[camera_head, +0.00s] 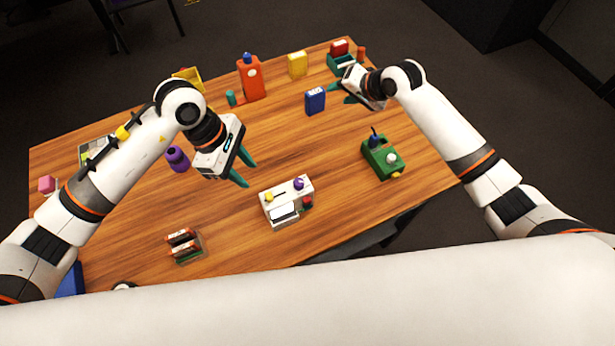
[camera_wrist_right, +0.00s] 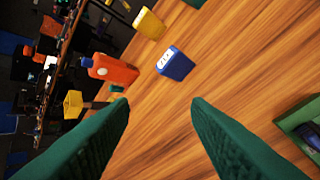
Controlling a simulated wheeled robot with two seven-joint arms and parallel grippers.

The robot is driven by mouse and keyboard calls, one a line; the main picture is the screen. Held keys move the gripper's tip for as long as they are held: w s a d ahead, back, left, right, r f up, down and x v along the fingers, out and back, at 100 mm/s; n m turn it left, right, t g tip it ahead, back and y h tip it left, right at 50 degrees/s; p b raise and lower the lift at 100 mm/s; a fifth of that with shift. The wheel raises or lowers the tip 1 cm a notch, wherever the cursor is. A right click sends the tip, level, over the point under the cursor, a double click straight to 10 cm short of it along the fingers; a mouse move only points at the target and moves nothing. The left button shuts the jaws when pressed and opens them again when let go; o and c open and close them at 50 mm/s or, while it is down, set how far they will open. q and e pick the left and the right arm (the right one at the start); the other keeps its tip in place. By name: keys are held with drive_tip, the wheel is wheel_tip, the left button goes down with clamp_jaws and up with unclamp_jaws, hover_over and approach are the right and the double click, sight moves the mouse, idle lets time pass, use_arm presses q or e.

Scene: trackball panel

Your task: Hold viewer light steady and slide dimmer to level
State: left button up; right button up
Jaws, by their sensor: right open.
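A white box (camera_head: 274,217), which looks like the viewer light, sits near the table's front edge. It has a pale panel (camera_head: 285,213), a yellow slider knob (camera_head: 269,197) beside a dark slot, a purple knob (camera_head: 299,184) and a red part on its right side. My left gripper (camera_head: 243,170) is open and empty, above and to the upper left of the box, apart from it. My right gripper (camera_head: 340,92) is at the far right of the table, well away from the box. In the right wrist view its fingers (camera_wrist_right: 160,102) are open with nothing between them.
A blue box (camera_head: 315,100), yellow box (camera_head: 297,65) and orange bottle (camera_head: 250,78) stand farther back. A small rack (camera_head: 186,246) is front left. The table's middle is clear.

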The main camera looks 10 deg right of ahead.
drive_tip(key=s+a+n+g+h, duration=0.1)
drive_tip(key=s+a+n+g, duration=0.1)
drive_tip(key=s+a, duration=0.2)
drive_tip(key=s+a+n+g+h, duration=0.1)
drive_tip(key=s+a+n+g, duration=0.1)
drive_tip(key=s+a, duration=0.2)
drive_tip(key=s+a+f+n+g+h, duration=0.1)
drive_tip(key=s+a+n+g, duration=0.1)
drive_tip(key=s, duration=0.6)
drive_tip(key=shift+s+a+n, duration=0.2)
drive_tip(key=shift+a+n, duration=0.4)
drive_tip(key=shift+a, duration=0.75)
drive_tip(key=n+g+h, duration=0.1)
drive_tip(key=n+h, duration=0.1)
approach(307, 201)
drive_tip(key=shift+w+f, duration=0.1)
drive_tip(key=shift+w, duration=0.05)
drive_tip(key=shift+f, duration=0.4)
wheel_tip(307, 201, down, 11)
drive_tip(key=shift+r, duration=0.1)
drive_tip(key=shift+c, duration=0.5)
clamp_jaws()
